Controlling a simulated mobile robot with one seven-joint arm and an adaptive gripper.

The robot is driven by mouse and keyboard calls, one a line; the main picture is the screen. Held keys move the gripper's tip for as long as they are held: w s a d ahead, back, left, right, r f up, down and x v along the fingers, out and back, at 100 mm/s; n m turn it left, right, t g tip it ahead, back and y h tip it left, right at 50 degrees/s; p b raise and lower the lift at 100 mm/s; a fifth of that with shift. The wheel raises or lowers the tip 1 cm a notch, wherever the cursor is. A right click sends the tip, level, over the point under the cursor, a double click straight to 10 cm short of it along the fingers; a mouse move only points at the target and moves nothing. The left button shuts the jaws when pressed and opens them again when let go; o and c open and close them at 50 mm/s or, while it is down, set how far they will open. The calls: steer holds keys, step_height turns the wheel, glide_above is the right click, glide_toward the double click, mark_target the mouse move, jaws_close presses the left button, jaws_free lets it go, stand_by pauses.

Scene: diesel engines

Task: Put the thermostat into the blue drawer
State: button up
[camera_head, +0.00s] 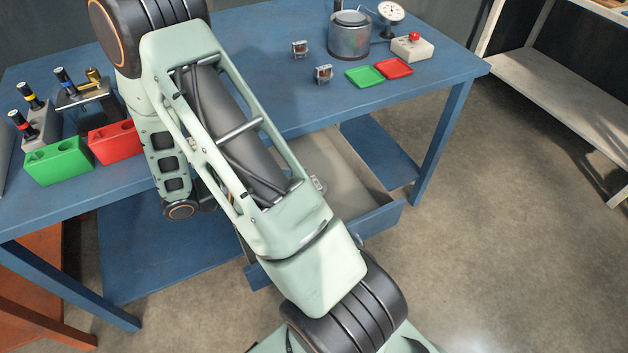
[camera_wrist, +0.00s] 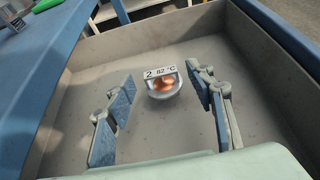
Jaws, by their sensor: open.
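The thermostat (camera_wrist: 163,84), a round metal piece with a copper-coloured middle and a white label reading "2 82 °C", appears to rest on the drawer floor in the wrist view. A small part of it shows beside my arm in the head view (camera_head: 318,184). The blue drawer (camera_head: 385,216) is pulled out under the table; its grey inside and blue edge also fill the wrist view (camera_wrist: 285,28). My gripper (camera_wrist: 160,78) is open, its two fingers apart on either side of the thermostat with gaps visible. My arm hides the gripper in the head view.
On the blue table (camera_head: 290,100) stand a metal pot (camera_head: 349,38), a gauge (camera_head: 391,12), a red-button box (camera_head: 412,47), green (camera_head: 364,76) and red (camera_head: 394,68) trays, and two small framed pieces (camera_head: 323,75). Green (camera_head: 58,162) and red (camera_head: 115,142) blocks stand left.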

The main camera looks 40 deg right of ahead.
steer(key=v, duration=0.8)
steer(key=shift+a+p, duration=0.2)
steer(key=shift+p, duration=0.1)
steer(key=shift+d, duration=0.1)
